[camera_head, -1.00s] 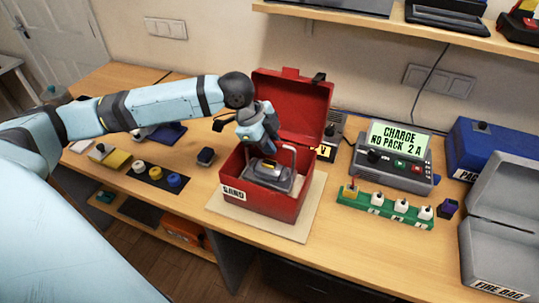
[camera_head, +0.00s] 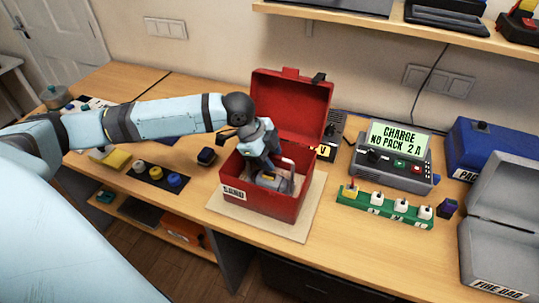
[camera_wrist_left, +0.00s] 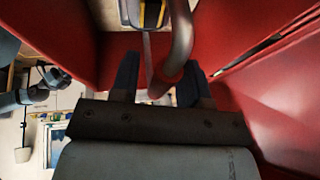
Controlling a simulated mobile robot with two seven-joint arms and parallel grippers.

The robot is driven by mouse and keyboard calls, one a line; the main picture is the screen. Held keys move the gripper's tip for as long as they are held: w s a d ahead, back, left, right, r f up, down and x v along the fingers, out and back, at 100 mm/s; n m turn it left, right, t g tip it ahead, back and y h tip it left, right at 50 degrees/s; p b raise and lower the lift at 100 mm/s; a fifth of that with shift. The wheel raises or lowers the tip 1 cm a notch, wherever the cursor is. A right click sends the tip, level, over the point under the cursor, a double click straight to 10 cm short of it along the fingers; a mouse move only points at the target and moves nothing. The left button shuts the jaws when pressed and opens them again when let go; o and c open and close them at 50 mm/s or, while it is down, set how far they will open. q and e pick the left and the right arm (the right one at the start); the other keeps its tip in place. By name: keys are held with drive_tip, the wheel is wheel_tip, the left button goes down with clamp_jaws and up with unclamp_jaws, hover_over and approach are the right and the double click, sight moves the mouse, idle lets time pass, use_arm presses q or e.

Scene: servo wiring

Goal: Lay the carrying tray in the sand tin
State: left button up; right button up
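The red sand tin (camera_head: 262,200), labelled SAND, stands with its lid up at the back. The grey carrying tray (camera_head: 285,187) is inside the tin, below its rim, bearing a grey-and-yellow pack (camera_head: 268,178). My arm and the tin's front wall hide part of it, so I cannot see whether it touches the tin floor. My left gripper (camera_head: 266,166) reaches down into the tin. In the left wrist view my left gripper (camera_wrist_left: 158,78) has its fingers apart around the tray's grey tube handle (camera_wrist_left: 182,40), with a gap beside the left finger. My right gripper is out of view.
The tin stands on a pale board (camera_head: 258,226). To its right are a charger (camera_head: 392,165), a green strip (camera_head: 385,207) with white plugs, and an open grey fire bag box (camera_head: 505,220). A dark mat (camera_head: 157,174) with small round items lies to its left.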

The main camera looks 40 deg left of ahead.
use_arm(q)
drive_tip(key=v, duration=1.2)
drive_tip(key=shift+r, duration=0.1)
idle(0.4)
